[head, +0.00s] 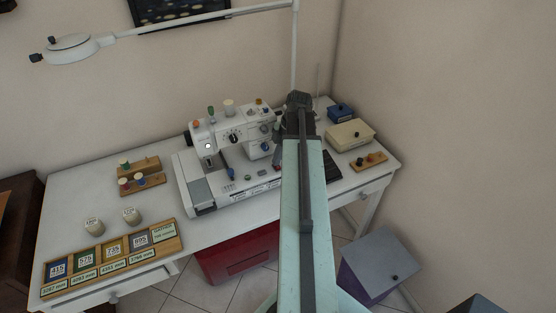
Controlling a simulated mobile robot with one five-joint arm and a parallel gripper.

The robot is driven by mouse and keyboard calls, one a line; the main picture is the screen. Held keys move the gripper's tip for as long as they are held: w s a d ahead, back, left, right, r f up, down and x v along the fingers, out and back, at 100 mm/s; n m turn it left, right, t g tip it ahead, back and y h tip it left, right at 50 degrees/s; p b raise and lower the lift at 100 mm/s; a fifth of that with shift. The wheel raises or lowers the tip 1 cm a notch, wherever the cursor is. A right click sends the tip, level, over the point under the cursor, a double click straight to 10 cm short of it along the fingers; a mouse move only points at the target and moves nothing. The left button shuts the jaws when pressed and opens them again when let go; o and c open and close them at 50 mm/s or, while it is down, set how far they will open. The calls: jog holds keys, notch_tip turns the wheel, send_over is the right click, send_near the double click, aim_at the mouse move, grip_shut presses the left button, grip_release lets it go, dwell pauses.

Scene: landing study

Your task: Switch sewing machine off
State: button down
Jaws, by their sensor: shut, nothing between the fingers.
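The white sewing machine (218,132) stands on the white table (160,220) near the wall, with several thread spools on top and dark and blue knobs on its front. A bright white round spot shows on its left end; I cannot tell if it is a lit lamp. I cannot make out which control is the power switch or how it is set. My gripper (298,98) is dark and shut, with nothing in it. It appears at the machine's right end, and my arm hides part of that end and the table behind. I cannot tell whether it touches the machine.
A wooden tray of labelled cards (113,262) and two small pots lie at front left. Spool racks (140,175) stand left of the machine. A cream box (350,134) and a blue box (340,112) stand right. A lamp arm (200,18) spans above.

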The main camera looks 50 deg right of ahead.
jog(key=shift+f, duration=0.3)
jog(key=shift+s+a+f, duration=0.15)
jog(key=shift+s+a, duration=0.25)
jog(key=shift+s, duration=0.25)
jog(key=shift+w+r+p, duration=0.2)
jog(key=shift+r+p, duration=0.4)
jog(key=shift+p, duration=0.1)
jog(key=r+p, duration=0.5)
jog(key=shift+w+d+r, duration=0.2)
jog(key=w+d+p+v, duration=0.1)
jog(key=p+v, duration=0.7)
jog(key=shift+s+r, duration=0.15)
jog(key=shift+r, duration=0.05)
jog(key=shift+f, duration=0.1)
